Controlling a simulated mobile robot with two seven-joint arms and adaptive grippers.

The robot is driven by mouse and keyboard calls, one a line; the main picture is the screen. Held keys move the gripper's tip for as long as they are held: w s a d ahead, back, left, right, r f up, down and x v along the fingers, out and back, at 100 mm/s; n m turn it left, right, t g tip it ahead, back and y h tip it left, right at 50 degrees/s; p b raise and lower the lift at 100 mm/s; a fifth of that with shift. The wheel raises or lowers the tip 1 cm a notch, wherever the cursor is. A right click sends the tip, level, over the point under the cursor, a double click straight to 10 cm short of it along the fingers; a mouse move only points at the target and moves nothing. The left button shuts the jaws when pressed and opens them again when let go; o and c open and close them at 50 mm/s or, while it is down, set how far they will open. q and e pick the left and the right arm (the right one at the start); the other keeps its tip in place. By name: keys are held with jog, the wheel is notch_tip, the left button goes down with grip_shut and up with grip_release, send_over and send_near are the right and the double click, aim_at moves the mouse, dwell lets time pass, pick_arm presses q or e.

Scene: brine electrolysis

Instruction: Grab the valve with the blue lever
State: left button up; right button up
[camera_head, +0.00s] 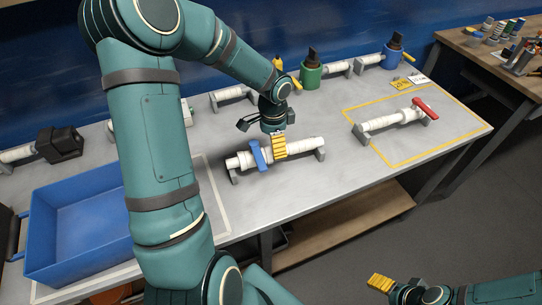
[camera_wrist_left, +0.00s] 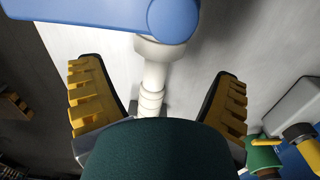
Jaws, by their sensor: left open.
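The valve with the blue lever is a white pipe piece (camera_head: 305,146) lying across grey supports on the bench, with its blue lever (camera_head: 255,154) near the left end. In the left wrist view, the blue lever (camera_wrist_left: 120,14) fills the top and the white pipe (camera_wrist_left: 153,80) runs down between my fingers. My left gripper (camera_head: 279,147) is open at the valve, just right of the lever; its yellow-padded fingers (camera_wrist_left: 157,98) stand on either side of the pipe, with gaps visible. My right gripper (camera_head: 380,284) is low at the right, away from the bench; its opening is unclear.
A similar valve with a red lever (camera_head: 425,108) lies inside a yellow outline at the right. A blue bin (camera_head: 75,268) stands at the left. Green (camera_head: 311,76) and blue (camera_head: 392,54) fittings stand along the back wall. Bare bench lies right of the blue-lever valve.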

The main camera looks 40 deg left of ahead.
aim_at(271, 153)
pick_arm(q)
jog(key=f, duration=0.1)
jog(key=f+b, duration=0.1)
jog(key=f, duration=0.3)
jog(key=shift+s+a+b, duration=0.1)
jog(key=shift+s+b, duration=0.2)
jog(key=shift+b, duration=0.05)
jog(key=c, duration=1.4)
jog(key=shift+r, duration=0.1)
